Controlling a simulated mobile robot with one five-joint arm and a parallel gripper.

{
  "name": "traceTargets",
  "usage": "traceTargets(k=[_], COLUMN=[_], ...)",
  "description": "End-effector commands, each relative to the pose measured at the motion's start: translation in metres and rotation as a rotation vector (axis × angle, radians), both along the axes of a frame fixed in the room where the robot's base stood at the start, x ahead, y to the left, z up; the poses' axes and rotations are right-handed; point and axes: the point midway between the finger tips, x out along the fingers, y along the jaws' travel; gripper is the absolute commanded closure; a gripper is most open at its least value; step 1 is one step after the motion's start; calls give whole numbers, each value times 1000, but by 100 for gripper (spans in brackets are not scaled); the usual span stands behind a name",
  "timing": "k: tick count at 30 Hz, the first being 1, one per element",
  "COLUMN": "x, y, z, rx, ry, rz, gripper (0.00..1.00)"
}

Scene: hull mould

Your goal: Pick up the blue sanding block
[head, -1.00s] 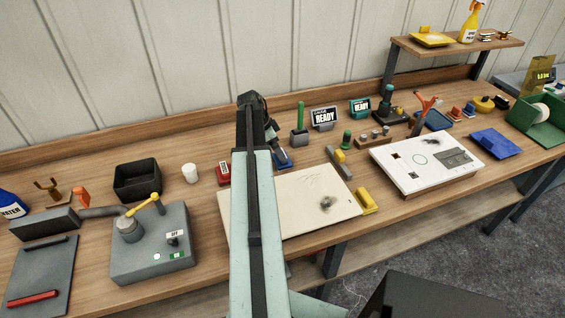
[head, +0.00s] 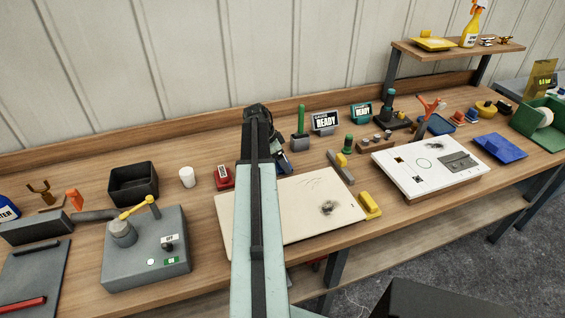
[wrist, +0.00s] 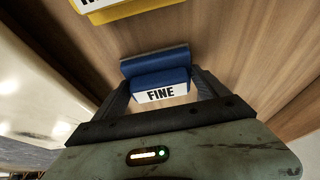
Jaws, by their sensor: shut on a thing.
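The blue sanding block, labelled FINE (wrist: 160,82), is between the two fingers of my gripper (wrist: 163,88) in the wrist view. The gripper is shut on it, with one finger at each side. The wood bench top shows behind the block; I cannot tell whether the block touches it. In the head view my gripper (head: 281,158) is at the far end of my arm, past the cream panel, and the arm mostly hides the block there.
A yellow block with a cut-off label (wrist: 110,8) is near the blue block. A cream panel (head: 300,215) lies in front, and a red box (head: 223,178) stands left of my arm. A white panel (head: 420,165) and several tools are to the right.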

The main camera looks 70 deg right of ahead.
Motion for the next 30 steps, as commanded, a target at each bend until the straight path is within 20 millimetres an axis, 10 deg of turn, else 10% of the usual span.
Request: traceTargets(k=[17,27,28,30], x=[-1,-1,-1,-1], y=[0,-1,-1,-1], z=[97,99,99,99], rx=[0,0,0,0], ry=[0,0,0,0], rz=[-1,-2,-2,-2], gripper=[60,60,24,44])
